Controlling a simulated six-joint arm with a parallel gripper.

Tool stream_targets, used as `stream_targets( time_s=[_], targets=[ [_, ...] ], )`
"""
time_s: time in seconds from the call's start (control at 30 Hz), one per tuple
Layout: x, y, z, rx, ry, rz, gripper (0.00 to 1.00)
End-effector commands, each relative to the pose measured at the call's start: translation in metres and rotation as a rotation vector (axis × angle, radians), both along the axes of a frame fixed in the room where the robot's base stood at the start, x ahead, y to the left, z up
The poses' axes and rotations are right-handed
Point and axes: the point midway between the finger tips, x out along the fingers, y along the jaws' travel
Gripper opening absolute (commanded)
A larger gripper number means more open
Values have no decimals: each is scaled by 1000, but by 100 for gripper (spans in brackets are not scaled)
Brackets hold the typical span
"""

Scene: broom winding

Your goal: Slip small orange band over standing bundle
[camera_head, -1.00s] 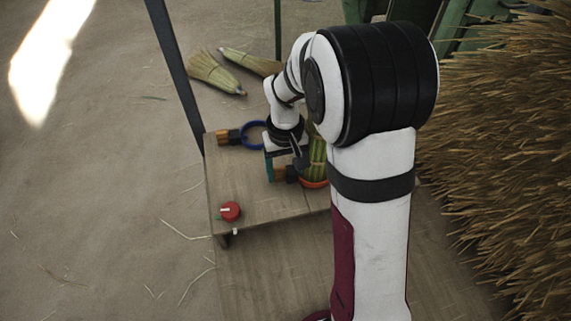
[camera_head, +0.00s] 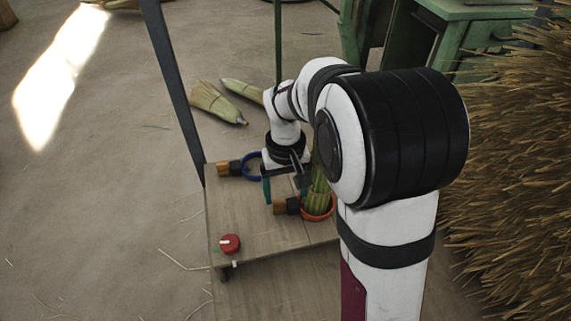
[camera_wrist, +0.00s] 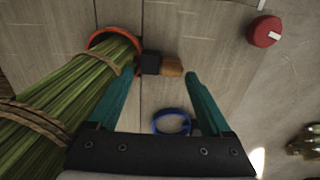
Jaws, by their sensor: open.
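The small orange band (camera_head: 317,216) is around the foot of the standing bundle (camera_head: 319,187), low at the table. In the wrist view the orange band (camera_wrist: 97,40) shows as a ring around the lower end of the green, tied bundle (camera_wrist: 75,80). Its black and wooden grip block (camera_head: 287,206) sticks out to the left. My gripper (camera_head: 284,190) is open and empty just above that block. In the wrist view the block (camera_wrist: 170,67) appears between the two teal fingertips, with gaps. The far side of the band is hidden by the bundle.
A larger blue band (camera_head: 251,178) with a wooden block lies on the table (camera_head: 262,232) behind my gripper. A red button (camera_head: 230,244) is at the front left corner. A dark post (camera_head: 175,85) stands at the left table edge. Straw is heaped at right.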

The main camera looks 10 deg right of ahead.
Motion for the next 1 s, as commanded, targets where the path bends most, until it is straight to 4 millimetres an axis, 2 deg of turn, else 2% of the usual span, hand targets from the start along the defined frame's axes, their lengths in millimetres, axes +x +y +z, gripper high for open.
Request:
stream_targets(
  time_s=[0.1,0.4,0.6,0.8,0.87,0.9,0.97,1.0],
  targets=[
    [2,-1,29,-3,-8,0,100],
    [1,0,92,-1,-6,-2,100],
    [1,0,113,-2,-3,0,100],
    [-2,1,117,1,-1,-4,100],
    [-15,3,119,9,-1,-27,100],
    [-31,5,121,21,-1,-57,100],
    [-72,12,121,47,5,-131,100],
    [-104,17,117,67,10,-193,100]
  ],
)
